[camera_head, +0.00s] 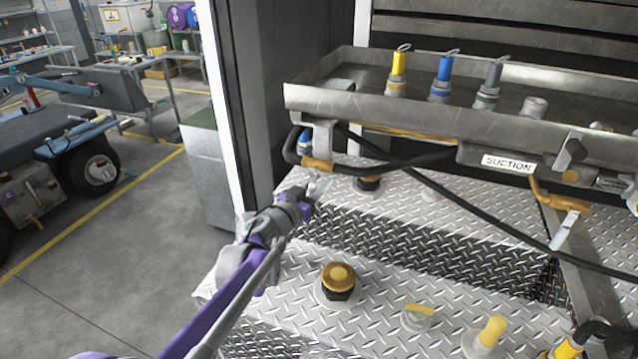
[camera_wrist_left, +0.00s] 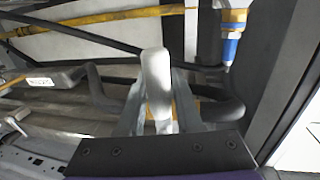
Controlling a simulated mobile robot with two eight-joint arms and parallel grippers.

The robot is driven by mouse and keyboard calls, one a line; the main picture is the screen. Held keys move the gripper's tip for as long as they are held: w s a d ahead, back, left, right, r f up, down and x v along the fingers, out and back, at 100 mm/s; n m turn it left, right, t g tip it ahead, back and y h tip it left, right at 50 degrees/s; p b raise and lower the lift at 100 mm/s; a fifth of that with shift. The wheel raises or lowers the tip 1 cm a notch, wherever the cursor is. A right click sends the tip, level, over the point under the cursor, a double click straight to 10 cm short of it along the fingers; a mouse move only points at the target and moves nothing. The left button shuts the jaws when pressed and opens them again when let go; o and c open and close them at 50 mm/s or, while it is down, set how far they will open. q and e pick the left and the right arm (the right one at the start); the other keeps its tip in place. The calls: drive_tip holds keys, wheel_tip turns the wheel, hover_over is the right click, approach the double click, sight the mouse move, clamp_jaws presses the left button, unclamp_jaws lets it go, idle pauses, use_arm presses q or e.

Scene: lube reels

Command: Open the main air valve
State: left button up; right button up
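A valve with an orange body (camera_head: 318,163) sits at the left end of the black hose, under the left end of the metal tray. Its pale lever hangs down from it and is partly hidden by my gripper in the head view. My left gripper (camera_head: 314,190) is at this lever. In the left wrist view the rounded pale lever (camera_wrist_left: 155,80) lies between my two grey fingers, with some orange behind it. Whether the fingers press on the lever cannot be told. My right gripper is in neither view.
The metal tray (camera_head: 330,101) holds yellow, blue and grey fittings above. Tread-plate steps (camera_head: 400,285) with caps lie below. A dark upright panel (camera_wrist_left: 275,75) stands close at the right in the wrist view.

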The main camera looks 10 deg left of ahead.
use_arm(q)
clamp_jaws()
idle(1.1)
